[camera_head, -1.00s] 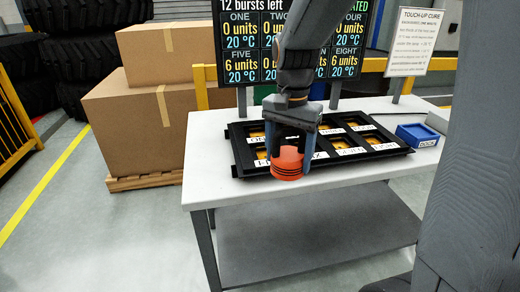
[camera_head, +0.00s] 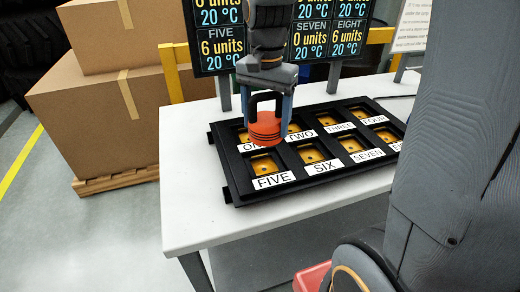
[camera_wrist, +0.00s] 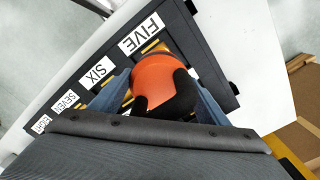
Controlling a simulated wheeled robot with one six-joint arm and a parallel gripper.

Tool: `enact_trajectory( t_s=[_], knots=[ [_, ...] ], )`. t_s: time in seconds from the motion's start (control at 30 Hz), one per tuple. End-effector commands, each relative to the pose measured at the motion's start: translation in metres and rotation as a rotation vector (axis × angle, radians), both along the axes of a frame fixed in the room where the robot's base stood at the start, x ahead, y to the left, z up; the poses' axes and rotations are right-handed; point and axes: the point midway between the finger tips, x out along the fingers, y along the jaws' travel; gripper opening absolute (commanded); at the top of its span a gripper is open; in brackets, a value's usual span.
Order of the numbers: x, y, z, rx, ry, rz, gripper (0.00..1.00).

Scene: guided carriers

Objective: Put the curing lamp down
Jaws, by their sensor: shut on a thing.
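The curing lamp (camera_head: 265,128) is orange with a black handle. My gripper (camera_head: 267,108) is shut on it and holds it over the black tray (camera_head: 232,190), near the pockets labelled ONE, TWO and FIVE. I cannot tell its exact height above the tray. In the wrist view the lamp (camera_wrist: 162,84) sits between the blue fingers, with its black handle towards me, and hides part of the tray. The tray has several labelled pockets with yellow pieces in them; the EIGHT label is partly hidden by my arm in the head view.
The tray lies on a white table (camera_head: 190,215). A display board (camera_head: 325,35) stands behind it, showing FIVE at 6 units and SEVEN at 0. Cardboard boxes (camera_head: 105,120) stand on a pallet at the left. The table's left front corner is bare.

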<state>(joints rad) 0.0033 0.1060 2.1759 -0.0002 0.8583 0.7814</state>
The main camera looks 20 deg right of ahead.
Motion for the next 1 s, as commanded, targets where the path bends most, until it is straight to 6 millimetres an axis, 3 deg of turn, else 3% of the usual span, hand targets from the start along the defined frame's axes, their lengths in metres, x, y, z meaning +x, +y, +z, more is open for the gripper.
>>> enact_trajectory(
  t_s=[0.33, 0.57, 0.83, 1.0],
  knots=[
    [-0.001, 0.001, -0.046, 0.0, 0.003, 0.003, 0.12],
    [0.0, 0.0, -0.061, 0.0, 0.0, 0.001, 0.12],
    [-0.001, 0.0, -0.092, 0.0, 0.001, -0.001, 0.12],
    [0.0, 0.0, -0.098, 0.0, -0.001, -0.001, 0.12]
  ],
)
